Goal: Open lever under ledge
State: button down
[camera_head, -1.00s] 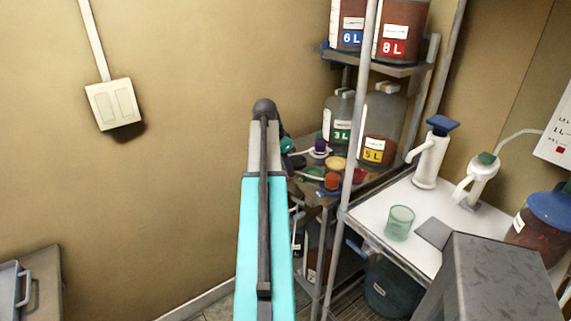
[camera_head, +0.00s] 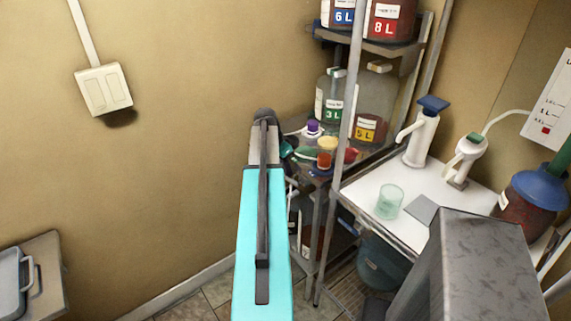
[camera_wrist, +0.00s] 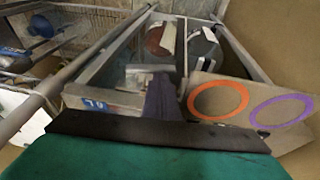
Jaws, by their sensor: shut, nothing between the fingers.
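I cannot make out a lever under a ledge for certain in either view. My gripper (camera_wrist: 162,98) shows in the wrist view as a dark finger shape beyond a dark bar and a teal body. It is shut and holds nothing. It points into a frame of grey bars, close to a blue label marked 10 (camera_wrist: 95,104). A pale panel with an orange ring (camera_wrist: 218,117) and a purple ring lies to its right. In the head view my arm hides most of the gripper's surroundings beside the rack.
A metal rack (camera_head: 385,48) holds labelled jugs, including a 3 L jug (camera_head: 334,100). A white table (camera_head: 365,192) carries a glass (camera_head: 389,202) and white dispensers. A dark bucket (camera_head: 385,262) stands below it. The wall is close on the left, with a switch (camera_head: 103,90).

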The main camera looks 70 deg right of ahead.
jog(key=shift+f, duration=0.25)
jog(key=shift+w+d+f+b, duration=0.1)
jog(key=shift+w+f+b, duration=0.05)
jog(key=shift+f+b, duration=0.3)
jog(key=shift+w+d+f+b, duration=0.1)
jog(key=shift+f+b, duration=0.1)
jog(key=shift+b, duration=0.3)
jog(key=shift+r, duration=0.15)
jog(key=shift+r+p, duration=0.45)
jog(key=shift+r, duration=0.25)
jog(key=shift+r, duration=0.15)
jog(key=b+v, duration=0.3)
jog(key=v, duration=1)
jog(key=shift+r, duration=0.25)
jog(key=shift+w, duration=0.1)
dwell(0.6)
